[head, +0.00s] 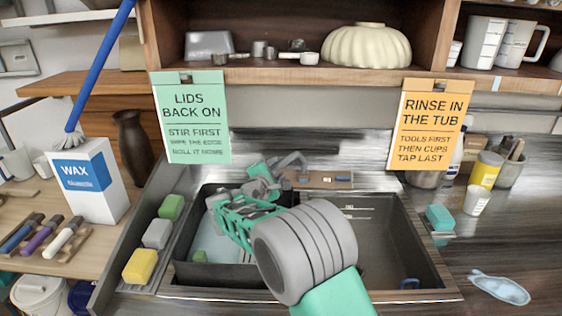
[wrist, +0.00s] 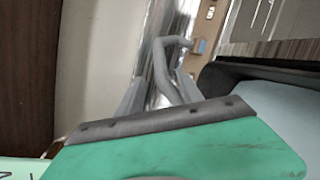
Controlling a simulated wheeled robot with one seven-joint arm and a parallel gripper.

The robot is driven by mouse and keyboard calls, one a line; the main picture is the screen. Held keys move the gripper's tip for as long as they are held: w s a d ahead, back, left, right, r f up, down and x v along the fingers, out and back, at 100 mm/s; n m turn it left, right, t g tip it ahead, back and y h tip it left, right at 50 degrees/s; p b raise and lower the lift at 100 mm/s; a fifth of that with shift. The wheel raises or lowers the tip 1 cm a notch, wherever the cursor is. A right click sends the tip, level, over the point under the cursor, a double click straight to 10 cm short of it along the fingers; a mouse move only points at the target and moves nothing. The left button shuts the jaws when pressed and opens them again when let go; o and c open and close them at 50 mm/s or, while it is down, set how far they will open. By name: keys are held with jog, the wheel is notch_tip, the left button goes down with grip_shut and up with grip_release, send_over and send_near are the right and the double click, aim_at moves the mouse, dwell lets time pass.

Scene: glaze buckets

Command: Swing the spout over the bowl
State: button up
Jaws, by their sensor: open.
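The grey bent spout (head: 292,158) stands at the back of the sink, behind the divider between the two bowls. In the wrist view the spout (wrist: 172,68) shows as a curved grey tube just beyond the gripper's green and dark grey part. My gripper (head: 262,174) is open, over the back of the left bowl, close to the left of the spout. I cannot tell whether it touches it. The left bowl (head: 190,275) is partly hidden by my arm. The right bowl (head: 385,240) is dark and mostly bare.
Yellow, grey and green sponges (head: 157,234) lie along the sink's left edge. Two signs (head: 193,117) (head: 430,125) hang from the shelf above. A teal sponge (head: 440,217) and a yellow container (head: 485,170) stand on the right counter.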

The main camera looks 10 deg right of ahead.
aim_at(283, 164)
jog(key=x, duration=0.3)
jog(key=p+x, duration=0.1)
jog(key=x, duration=0.3)
jog(key=shift+s+d, duration=0.2)
jog(key=shift+d, duration=0.05)
jog(key=shift+a, duration=0.1)
grip_shut()
dwell(0.8)
